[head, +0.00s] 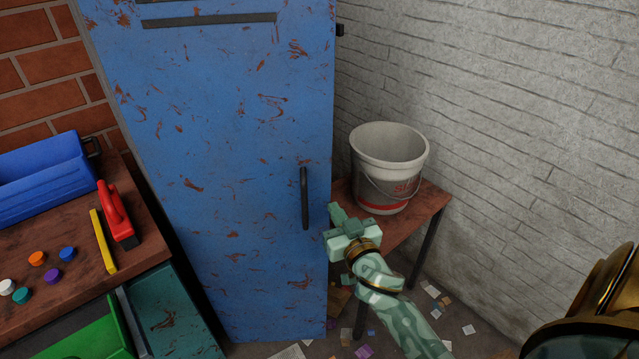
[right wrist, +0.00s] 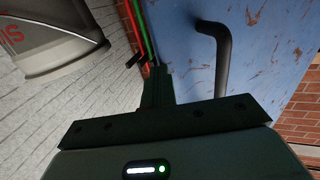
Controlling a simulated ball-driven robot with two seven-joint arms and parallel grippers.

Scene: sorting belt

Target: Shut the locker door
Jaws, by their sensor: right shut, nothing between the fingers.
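The blue, rust-scuffed locker door (head: 235,130) stands upright in the middle of the head view, with a dark handle (head: 304,198) near its right edge. I cannot tell from the head view whether it is fully shut. My right gripper (head: 336,212) is shut and empty, just right of the door's right edge and the handle. In the right wrist view the shut fingers (right wrist: 157,78) are beside the edge of the door (right wrist: 270,60), with the handle (right wrist: 222,55) to their right. Contact is not clear. My left gripper is not in view.
A grey bucket (head: 385,160) stands on a small wooden table (head: 425,205) at right, close to my right gripper. Scraps litter the floor.

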